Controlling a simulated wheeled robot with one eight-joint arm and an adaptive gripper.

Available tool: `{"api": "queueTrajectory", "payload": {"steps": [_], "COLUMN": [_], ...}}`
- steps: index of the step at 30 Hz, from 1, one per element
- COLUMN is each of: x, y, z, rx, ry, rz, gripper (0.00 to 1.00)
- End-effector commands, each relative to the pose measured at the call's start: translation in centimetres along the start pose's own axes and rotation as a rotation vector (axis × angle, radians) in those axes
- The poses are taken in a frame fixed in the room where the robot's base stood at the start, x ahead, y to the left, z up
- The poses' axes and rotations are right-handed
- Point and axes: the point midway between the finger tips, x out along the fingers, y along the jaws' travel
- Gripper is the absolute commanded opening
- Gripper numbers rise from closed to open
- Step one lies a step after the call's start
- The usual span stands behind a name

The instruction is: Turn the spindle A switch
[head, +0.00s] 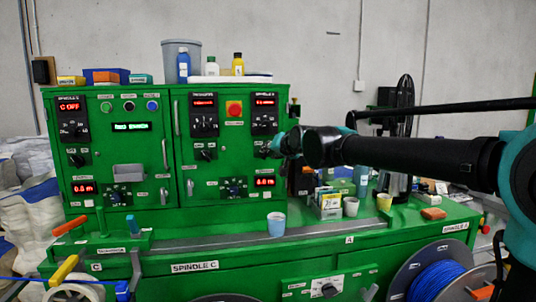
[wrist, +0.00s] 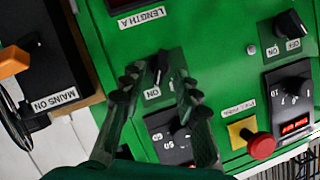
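A black rotary switch (wrist: 160,68) with an ON label is on the green panel in the wrist view. I take it as the spindle A switch; no spindle name is legible beside it there. My gripper (wrist: 158,84) is open, with one finger on each side of this switch in the picture. I cannot tell whether the fingers touch it. In the head view my gripper (head: 279,146) is at the right edge of the green cabinet (head: 150,150), partly covering the area below the right-hand dial (head: 265,124).
In the wrist view a dial (wrist: 180,135) lies between the fingers, a red button (wrist: 262,146) is to the right, and another switch (wrist: 290,24) is at upper right. A MAINS ON box (wrist: 45,75) is left. Cups and a small box (head: 328,206) stand on the bench below.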

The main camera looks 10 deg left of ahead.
Motion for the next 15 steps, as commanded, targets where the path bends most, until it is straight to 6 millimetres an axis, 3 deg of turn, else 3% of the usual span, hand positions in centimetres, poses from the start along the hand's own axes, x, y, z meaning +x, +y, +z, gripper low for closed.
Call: {"api": "queueTrajectory", "payload": {"steps": [6,15], "x": [2.2,2.7], "y": [0.0,0.0], "z": [0.0,0.0], "rx": [-0.001,-0.001], "ry": [0.0,0.0], "rz": [0.0,0.0], "gripper": [0.31,0.31]}}
